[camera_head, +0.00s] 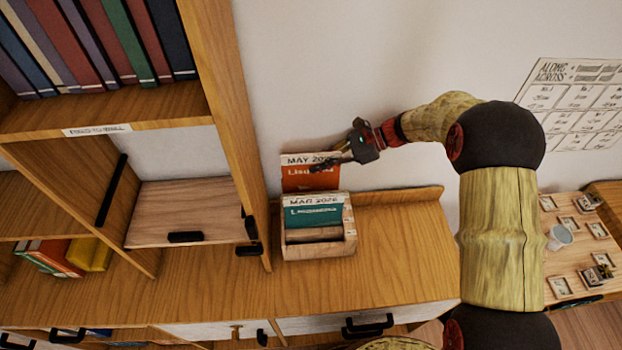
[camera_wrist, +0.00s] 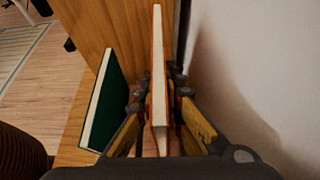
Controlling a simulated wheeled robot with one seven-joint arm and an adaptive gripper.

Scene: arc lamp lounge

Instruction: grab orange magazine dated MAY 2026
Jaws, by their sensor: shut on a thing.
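The orange magazine (camera_head: 308,178) shows a white band reading "MAY 20..", the last digits covered by my gripper. It stands upright at the back of the wooden holder, raised above the teal magazine in front. My gripper (camera_head: 335,163) reaches in from the right and is shut on the orange magazine near its upper right. In the wrist view the orange magazine (camera_wrist: 158,80) is seen edge-on between the two fingers of my gripper (camera_wrist: 160,100). Whether its lower edge is clear of the holder is hidden.
The teal magazine (camera_head: 314,215), marked "MAR 2026", stands in the wooden holder (camera_head: 330,248) on the cabinet top (camera_head: 400,240). A bookcase (camera_head: 225,110) rises close on the left, and the wall (camera_head: 370,60) is close behind. The cabinet top right of the holder is clear.

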